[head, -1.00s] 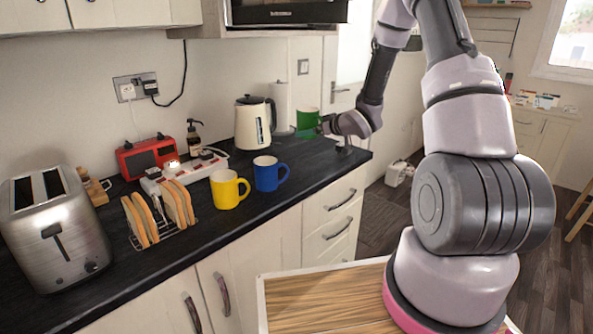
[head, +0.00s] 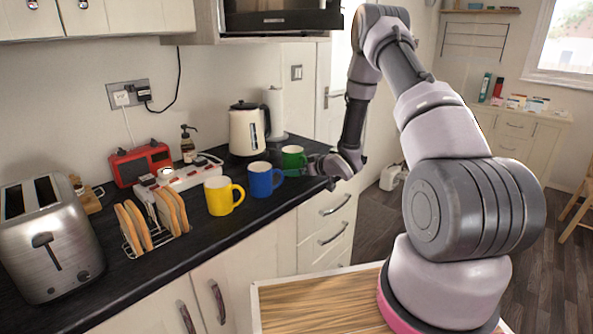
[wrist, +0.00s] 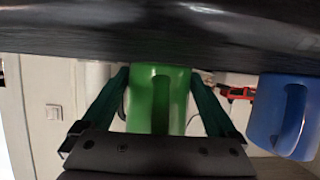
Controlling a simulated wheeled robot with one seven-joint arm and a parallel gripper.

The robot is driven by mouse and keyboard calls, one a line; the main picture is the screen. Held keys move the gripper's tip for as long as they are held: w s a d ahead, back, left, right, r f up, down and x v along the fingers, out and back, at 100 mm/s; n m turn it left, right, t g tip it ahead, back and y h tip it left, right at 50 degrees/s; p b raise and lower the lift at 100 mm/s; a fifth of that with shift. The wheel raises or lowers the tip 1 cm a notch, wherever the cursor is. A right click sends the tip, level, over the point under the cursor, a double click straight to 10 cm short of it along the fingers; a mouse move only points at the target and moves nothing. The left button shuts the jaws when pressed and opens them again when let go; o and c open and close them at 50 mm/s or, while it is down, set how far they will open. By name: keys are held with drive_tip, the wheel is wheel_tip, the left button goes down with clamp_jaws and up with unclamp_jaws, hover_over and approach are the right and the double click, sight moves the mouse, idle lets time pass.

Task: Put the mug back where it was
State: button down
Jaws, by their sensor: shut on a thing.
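The green mug (head: 293,157) is upright at the right end of a row of mugs, just right of the blue mug (head: 262,181). My gripper (head: 308,165) reaches it from the right and is shut on it. In the wrist view, which is upside down, the green mug (wrist: 158,105) sits between my two fingers (wrist: 160,82). Its base is at or very near the dark countertop (wrist: 160,40); I cannot tell if it touches. The blue mug (wrist: 280,118) stands apart from it there.
The yellow mug (head: 221,196) stands left of the blue one. The kettle (head: 246,131) and paper towel roll (head: 276,115) are behind. A power strip (head: 190,173), red radio (head: 140,163), toast rack (head: 150,225) and toaster (head: 48,240) are further left. The counter's front edge is close.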

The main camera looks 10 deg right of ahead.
drive_tip(key=shift+f, duration=0.15)
unclamp_jaws()
